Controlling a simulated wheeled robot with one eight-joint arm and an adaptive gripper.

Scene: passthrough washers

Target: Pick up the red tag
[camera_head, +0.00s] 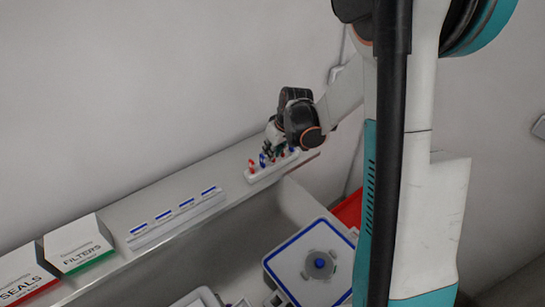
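A small upright red tag (251,165) stands at the left end of a white rack (258,177) on the ledge. A blue tag (262,160) stands just right of it. A bit of red also shows near the rack's right part, close under my gripper. My gripper (271,152) points down at the rack, over its middle and right part, to the right of the left red tag. The fingers are small and dark here and partly hidden by the wrist. I cannot tell whether they are open or hold anything.
A white strip with several blue-marked slots (178,215) lies left on the ledge. White boxes marked FILTERS (77,244) and SEALS (25,274) stand farther left. Below the ledge are a blue-rimmed white unit (290,262) and a red bin (349,209). A wall rises behind.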

